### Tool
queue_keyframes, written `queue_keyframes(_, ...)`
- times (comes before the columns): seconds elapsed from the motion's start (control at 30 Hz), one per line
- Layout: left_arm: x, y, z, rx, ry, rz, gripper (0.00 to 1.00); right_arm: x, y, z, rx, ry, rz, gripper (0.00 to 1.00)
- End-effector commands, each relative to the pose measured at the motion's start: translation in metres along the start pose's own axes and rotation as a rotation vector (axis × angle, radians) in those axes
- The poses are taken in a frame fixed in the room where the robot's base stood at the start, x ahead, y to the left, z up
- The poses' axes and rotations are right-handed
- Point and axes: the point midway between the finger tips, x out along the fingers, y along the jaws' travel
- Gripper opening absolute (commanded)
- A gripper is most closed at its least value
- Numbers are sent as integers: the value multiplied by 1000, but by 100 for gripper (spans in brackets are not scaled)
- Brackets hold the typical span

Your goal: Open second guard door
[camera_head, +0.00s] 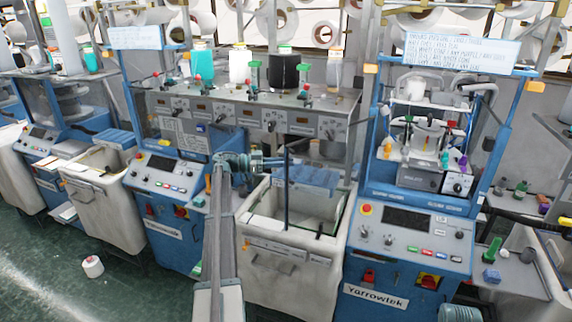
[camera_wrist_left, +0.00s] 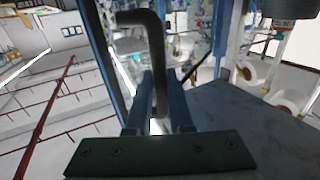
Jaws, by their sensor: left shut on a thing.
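My left gripper (camera_head: 262,163) is at the end of my left arm, which reaches up the middle of the head view. It is in front of the row of machines, above a pale bin. In the left wrist view its two blue fingers (camera_wrist_left: 163,105) are closed around a dark bent handle (camera_wrist_left: 150,60). A blue frame post (camera_wrist_left: 106,60) stands beside the handle there. In the head view a thin dark upright bar (camera_head: 286,195) stands just right of the gripper. I cannot tell how far the guard door is swung.
The pale bin (camera_head: 285,262) stands below the gripper, between two blue machines with control panels (camera_head: 180,178) and (camera_head: 410,235). Another bin (camera_head: 95,185) is to the left. A white cone (camera_head: 92,266) is on the green floor, which is otherwise clear at lower left.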

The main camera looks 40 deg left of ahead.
Motion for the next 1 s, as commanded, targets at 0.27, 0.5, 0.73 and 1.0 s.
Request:
queue_keyframes(0.27,3,-1,0,-1,1,0,36,0,0,0,0,0,0,50)
queue_keyframes(0.5,2,0,0,0,0,-1,50,0,0,0,0,0,0,50)
queue_keyframes(0.73,-8,-1,0,0,-1,-2,50,0,0,0,0,0,0,50)
queue_keyframes(1.0,-63,-2,0,0,0,-4,50,0,0,0,0,0,0,50)
